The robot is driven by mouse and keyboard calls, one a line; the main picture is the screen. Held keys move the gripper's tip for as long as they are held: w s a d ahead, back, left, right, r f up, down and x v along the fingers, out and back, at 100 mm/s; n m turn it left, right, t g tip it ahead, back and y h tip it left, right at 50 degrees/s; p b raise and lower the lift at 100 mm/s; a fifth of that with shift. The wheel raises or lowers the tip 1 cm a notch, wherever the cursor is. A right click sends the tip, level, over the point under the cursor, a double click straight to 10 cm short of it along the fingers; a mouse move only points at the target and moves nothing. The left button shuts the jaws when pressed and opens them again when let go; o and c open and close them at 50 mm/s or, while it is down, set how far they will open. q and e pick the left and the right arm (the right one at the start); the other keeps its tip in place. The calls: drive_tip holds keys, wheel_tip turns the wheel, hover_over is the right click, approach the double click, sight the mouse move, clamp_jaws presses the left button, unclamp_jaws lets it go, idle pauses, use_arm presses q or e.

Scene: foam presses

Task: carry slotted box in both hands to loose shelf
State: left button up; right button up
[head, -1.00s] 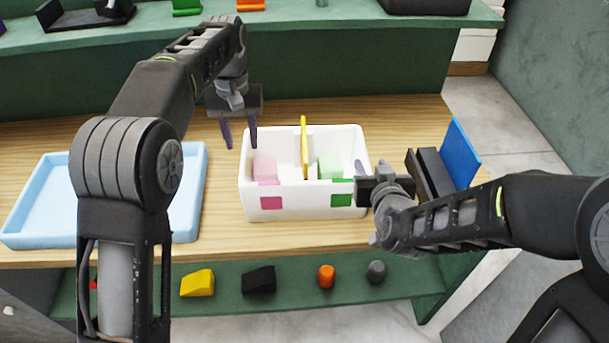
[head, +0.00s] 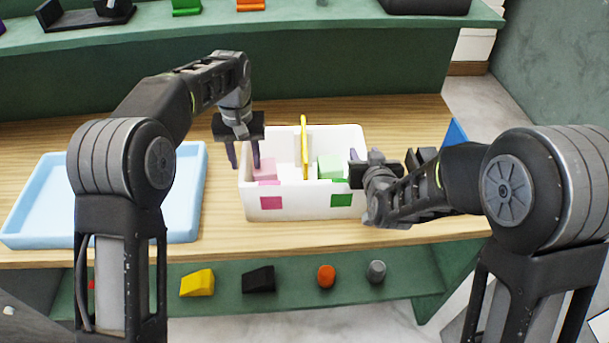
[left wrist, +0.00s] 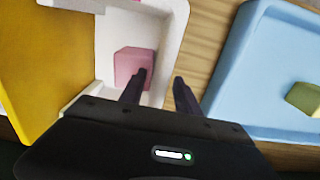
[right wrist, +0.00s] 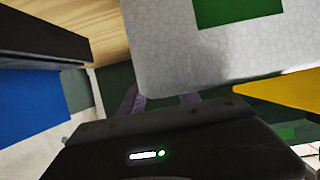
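The white slotted box (head: 290,208) stands on the wooden table, with a yellow divider (head: 304,150) inside. A pink block (head: 264,168) lies in its left compartment and a green block (head: 329,167) in its right one. My left gripper (head: 244,156) is open at the box's left wall; in the left wrist view one finger is over the inside near the pink block, the other outside. My right gripper (head: 357,166) is at the right wall; in the right wrist view its fingers (right wrist: 160,98) are apart, partly hidden by the box.
A light blue tray (head: 196,195) is to the left; the left wrist view shows a yellow-green block (left wrist: 304,98) in it. A green lower shelf (head: 225,300) holds several small pieces. A green upper shelf (head: 320,22) is behind. A blue panel (head: 455,133) stands to the right.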

use_arm(q)
clamp_jaws()
use_arm(e)
clamp_jaws()
drive_tip(key=shift+r, duration=0.1)
